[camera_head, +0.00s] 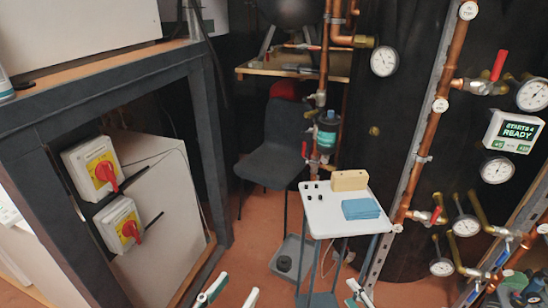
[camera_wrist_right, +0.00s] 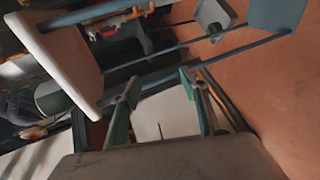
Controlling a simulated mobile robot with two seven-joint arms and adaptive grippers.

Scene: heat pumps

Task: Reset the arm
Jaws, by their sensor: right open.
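My left gripper (camera_head: 233,291) is at the bottom edge of the head view. Its two pale fingertips stand apart, with nothing between them. My right gripper (camera_head: 359,292) shows at the bottom right of centre in the head view, below the small white table. In the right wrist view the fingers of my right gripper (camera_wrist_right: 158,82) are spread and empty. The rest of both arms is mostly cut off or hidden in the head view.
The small white table (camera_head: 322,222) holds a wooden block (camera_head: 349,180) and blue cloths (camera_head: 361,209). A dark frame with red rotary switches (camera_head: 106,174) stands left. Copper pipes and gauges (camera_head: 466,226) stand right.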

